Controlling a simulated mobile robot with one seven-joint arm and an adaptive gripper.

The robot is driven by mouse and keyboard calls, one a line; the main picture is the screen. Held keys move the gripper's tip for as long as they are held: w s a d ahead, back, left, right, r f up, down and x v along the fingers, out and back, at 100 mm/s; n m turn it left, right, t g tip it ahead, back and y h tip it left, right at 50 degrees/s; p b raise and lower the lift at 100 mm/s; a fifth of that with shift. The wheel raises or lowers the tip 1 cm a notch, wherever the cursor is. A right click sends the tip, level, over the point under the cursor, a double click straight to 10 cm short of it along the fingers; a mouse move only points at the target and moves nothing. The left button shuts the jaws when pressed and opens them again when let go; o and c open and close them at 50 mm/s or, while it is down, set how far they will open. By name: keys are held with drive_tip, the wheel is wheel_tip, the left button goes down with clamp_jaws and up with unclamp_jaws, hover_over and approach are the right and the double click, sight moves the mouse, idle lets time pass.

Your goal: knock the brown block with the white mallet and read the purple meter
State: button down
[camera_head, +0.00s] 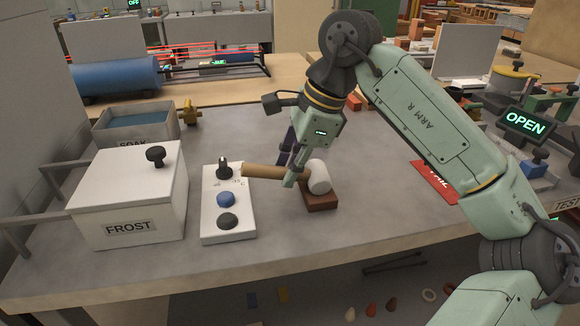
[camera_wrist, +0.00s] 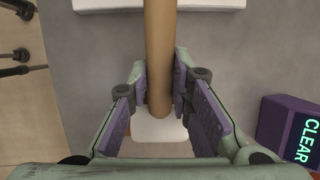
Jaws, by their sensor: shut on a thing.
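My gripper (camera_head: 291,181) is shut on the wooden handle (camera_head: 262,172) of the white mallet, close to its head; the grip also shows in the wrist view (camera_wrist: 163,100). The handle lies about level and reaches left over the white control panel. The mallet's white head (camera_head: 319,177) is over the brown block (camera_head: 322,201), which sits flat on the grey table; I cannot tell whether they touch. The purple meter (camera_wrist: 288,127) is at the right in the wrist view, its green display reading CLEAR. In the head view it is largely hidden behind my gripper.
The white panel (camera_head: 238,232) with a black knob, a blue button and a dark button lies left of the block. The FROST box (camera_head: 130,195) and SOAK tub (camera_head: 100,132) stand further left. A red sign (camera_head: 434,181) lies to the right. Table between block and sign is clear.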

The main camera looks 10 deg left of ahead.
drive_tip(key=shift+r+p, duration=2.45)
drive_tip(key=shift+r, duration=1.05)
drive_tip(key=shift+f, duration=0.1)
